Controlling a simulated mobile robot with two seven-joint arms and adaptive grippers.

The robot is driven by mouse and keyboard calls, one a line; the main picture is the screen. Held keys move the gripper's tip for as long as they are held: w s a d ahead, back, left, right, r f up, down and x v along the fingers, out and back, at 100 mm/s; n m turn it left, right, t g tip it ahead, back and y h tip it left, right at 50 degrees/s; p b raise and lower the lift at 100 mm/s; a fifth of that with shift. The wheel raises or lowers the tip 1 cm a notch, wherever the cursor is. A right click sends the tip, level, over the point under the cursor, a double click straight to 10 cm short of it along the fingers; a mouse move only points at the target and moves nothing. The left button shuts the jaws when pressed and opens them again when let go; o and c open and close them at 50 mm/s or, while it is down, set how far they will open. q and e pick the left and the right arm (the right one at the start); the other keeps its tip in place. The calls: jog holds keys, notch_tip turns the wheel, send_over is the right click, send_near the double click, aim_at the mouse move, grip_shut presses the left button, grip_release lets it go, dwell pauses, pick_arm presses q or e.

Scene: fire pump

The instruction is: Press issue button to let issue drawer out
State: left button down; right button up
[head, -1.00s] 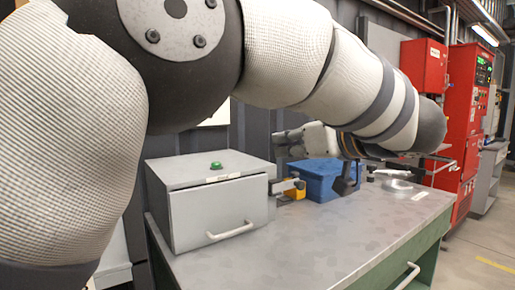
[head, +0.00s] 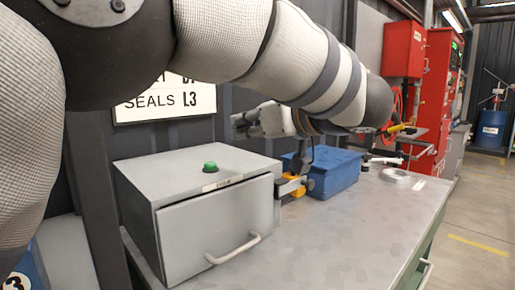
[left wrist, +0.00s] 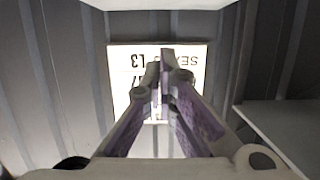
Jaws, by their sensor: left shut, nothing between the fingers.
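The grey issue box (head: 185,175) stands on the bench with a green button (head: 210,167) on its top. Its front drawer (head: 215,230) has a pale bar handle; a small label is above it. I cannot tell whether the drawer front stands slightly out. My left gripper (head: 243,124) is shut and empty, above and behind the box's right part, apart from the button. In the left wrist view its closed fingertips (left wrist: 160,75) point at the wall sign; the button is not visible there. My right gripper is not in view.
A blue bin (head: 335,172) and an orange fitting (head: 292,188) are right of the box. A metal ring (head: 395,175) lies farther along the bench (head: 350,220). A white sign (head: 165,98) is on the wall behind. The bench's front middle is clear.

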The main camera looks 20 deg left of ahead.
pick_arm(q)
jog(key=shift+d, duration=0.1)
send_over(210, 166)
jog(key=d, duration=0.2)
notch_tip(210, 166, down, 2)
jog(key=shift+d+f, duration=0.1)
jog(key=shift+f, duration=0.1)
jog(key=f, duration=0.3)
jog(key=shift+w+a, duration=0.3)
jog(key=shift+a, duration=0.1)
jog(key=shift+f, duration=0.5)
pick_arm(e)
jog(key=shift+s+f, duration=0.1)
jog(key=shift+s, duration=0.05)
